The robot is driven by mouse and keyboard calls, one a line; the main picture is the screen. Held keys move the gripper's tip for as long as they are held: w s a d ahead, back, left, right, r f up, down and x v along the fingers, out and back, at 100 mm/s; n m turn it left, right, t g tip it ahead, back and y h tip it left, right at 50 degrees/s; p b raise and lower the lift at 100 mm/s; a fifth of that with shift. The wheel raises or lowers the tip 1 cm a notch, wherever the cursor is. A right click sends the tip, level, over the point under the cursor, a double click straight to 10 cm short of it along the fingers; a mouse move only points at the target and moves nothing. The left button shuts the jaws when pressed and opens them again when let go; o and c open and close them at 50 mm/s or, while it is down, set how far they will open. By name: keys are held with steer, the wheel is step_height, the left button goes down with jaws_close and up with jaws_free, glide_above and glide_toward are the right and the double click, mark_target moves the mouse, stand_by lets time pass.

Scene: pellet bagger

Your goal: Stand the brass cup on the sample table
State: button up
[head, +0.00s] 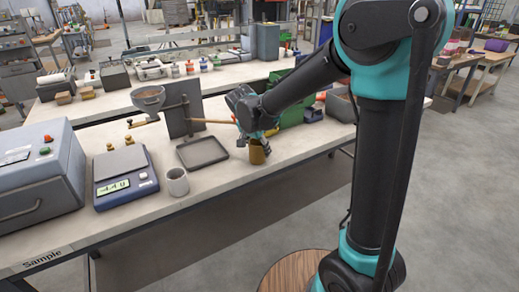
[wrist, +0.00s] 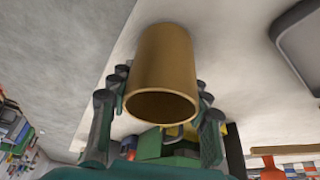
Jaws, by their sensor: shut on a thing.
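The brass cup (head: 257,153) is at the right part of the sample table (head: 225,184), near its front edge. My gripper (head: 256,137) comes down on it from above and is shut on it. In the wrist view the cup (wrist: 160,65) sits between the two fingers of my gripper (wrist: 161,82), with its open mouth towards the camera. Its far end is against or just above the pale tabletop; I cannot tell whether it touches. In the head view the cup looks about upright, its top partly hidden by the gripper.
A dark shallow tray (head: 202,152) lies left of the cup. Further left are a pale grey cup (head: 177,182), a scale (head: 125,178) and a large grey machine (head: 40,175). A stand with a funnel (head: 149,99) and green bins (head: 291,105) are behind. Bare tabletop lies between tray and cup.

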steer(key=shift+f, duration=0.15)
steer(key=o, duration=1.2)
steer(key=v, duration=1.2)
steer(key=shift+s, duration=0.1)
